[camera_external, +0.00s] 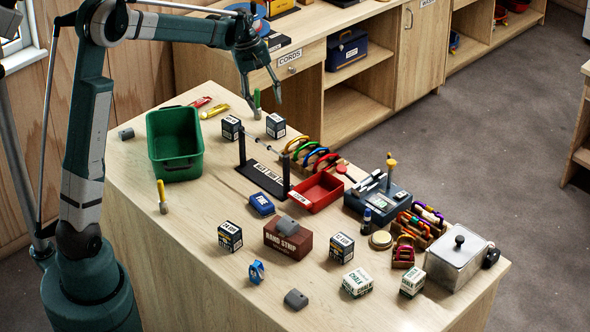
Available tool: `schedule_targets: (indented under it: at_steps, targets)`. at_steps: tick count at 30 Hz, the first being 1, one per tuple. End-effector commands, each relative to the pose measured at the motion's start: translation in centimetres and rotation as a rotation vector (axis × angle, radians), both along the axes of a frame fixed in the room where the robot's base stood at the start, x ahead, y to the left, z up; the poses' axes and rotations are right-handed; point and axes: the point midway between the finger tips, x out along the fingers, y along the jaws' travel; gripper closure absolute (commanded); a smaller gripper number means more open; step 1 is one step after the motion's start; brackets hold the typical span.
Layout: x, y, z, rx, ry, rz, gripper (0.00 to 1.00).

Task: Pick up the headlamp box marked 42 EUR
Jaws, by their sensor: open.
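Several small dark boxes with white price labels stand on the workbench. One box (231,128) and another box (276,126) are at the back, a third box (230,237) is at the front left, and a fourth box (341,248) is at the front right. The price prints are too small to read surely, so I cannot tell which is marked 42 EUR. My gripper (268,104) is open and empty, pointing down above the bench's back edge, near the two back boxes. It appears apart from them.
A green bin (175,157) stands at the left. A black stand (264,182), red tray (318,191), carabiner rack (310,154), brown brick-like box (288,240), chalk boxes (357,282) and metal tin (456,260) crowd the middle and right. The bench's front left is mostly clear.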

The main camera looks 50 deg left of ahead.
Motion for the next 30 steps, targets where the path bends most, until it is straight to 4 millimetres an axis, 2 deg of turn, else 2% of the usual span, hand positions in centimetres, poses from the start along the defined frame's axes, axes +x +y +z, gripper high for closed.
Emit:
schedule_targets:
  at_steps: [6, 16, 24, 30]
  targets:
    - [2.9, 2.0, -1.5, -0.039, 0.053, 0.074, 0.55]
    - [6.5, 4.9, -4.6, -0.094, 0.136, 0.184, 0.55]
    - [8.8, 7.2, -7.6, -0.135, 0.206, 0.270, 0.55]
    - [9.8, 8.4, -9.4, -0.155, 0.244, 0.313, 0.55]
